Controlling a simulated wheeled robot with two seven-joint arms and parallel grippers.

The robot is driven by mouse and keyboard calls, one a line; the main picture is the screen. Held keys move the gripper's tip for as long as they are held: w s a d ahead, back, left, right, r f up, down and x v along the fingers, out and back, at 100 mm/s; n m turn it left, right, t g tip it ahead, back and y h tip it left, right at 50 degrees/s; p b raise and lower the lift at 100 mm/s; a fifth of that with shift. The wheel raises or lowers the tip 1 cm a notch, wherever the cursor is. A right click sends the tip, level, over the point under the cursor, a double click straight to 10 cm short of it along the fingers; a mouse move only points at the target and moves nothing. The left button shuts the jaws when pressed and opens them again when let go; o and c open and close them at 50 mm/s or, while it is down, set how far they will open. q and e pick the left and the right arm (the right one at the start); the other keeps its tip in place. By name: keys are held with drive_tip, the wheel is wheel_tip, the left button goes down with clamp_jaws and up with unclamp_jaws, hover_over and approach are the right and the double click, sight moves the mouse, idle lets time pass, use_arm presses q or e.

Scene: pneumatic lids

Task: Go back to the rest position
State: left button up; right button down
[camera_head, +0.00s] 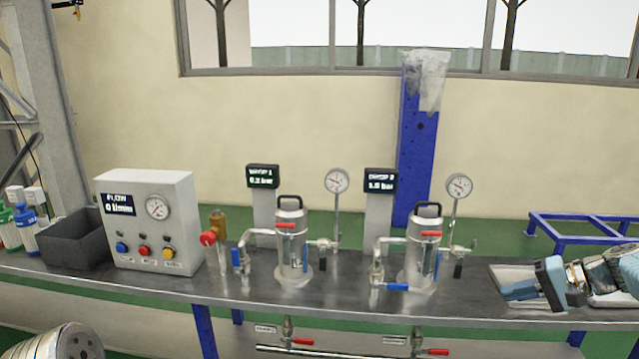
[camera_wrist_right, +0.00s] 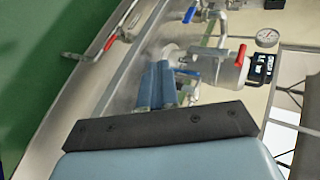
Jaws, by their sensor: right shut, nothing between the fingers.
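My right gripper (camera_head: 518,291) is over the right end of the steel bench (camera_head: 340,291), to the right of the right metal vessel (camera_head: 419,262) and apart from it. Its blue fingers are shut and empty; they also show in the right wrist view (camera_wrist_right: 157,86). The left metal vessel (camera_head: 292,255) and the right one both stand upright on the bench, each with a black-handled lid on top. My left gripper is out of view; part of my own body shows at the lower left.
A control box (camera_head: 151,222), a dark grey bin (camera_head: 75,240) and several bottles stand at the left. Pressure gauges (camera_head: 337,181) and displays (camera_head: 263,176) rise behind the vessels. Red-handled valves (camera_head: 302,342) hang below the front edge. A blue frame (camera_head: 580,230) is behind the right end.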

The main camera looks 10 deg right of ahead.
drive_tip(key=a+f+g+h, duration=0.1)
drive_tip(key=a+f+g, duration=0.1)
drive_tip(key=a+f, duration=0.5)
drive_tip(key=s+a+f+g+h+p, duration=0.1)
drive_tip(key=a+f, duration=0.3)
drive_tip(key=f, duration=0.7)
drive_tip(key=a+f+g+h, duration=0.1)
drive_tip(key=a+f+g, duration=0.1)
drive_tip(key=a+f, duration=0.5)
drive_tip(key=s+a+f+n, duration=0.3)
drive_tip(key=s+a+f, duration=0.4)
drive_tip(key=s+a, duration=0.1)
drive_tip(key=s+a+f+n+g+h+p, duration=0.1)
drive_tip(key=s+a+f+n, duration=0.2)
drive_tip(key=s+a+f, duration=0.3)
drive_tip(key=s+a, duration=0.3)
drive_tip(key=s, duration=0.2)
drive_tip(key=shift+f, duration=0.35)
drive_tip(key=shift+a, duration=0.1)
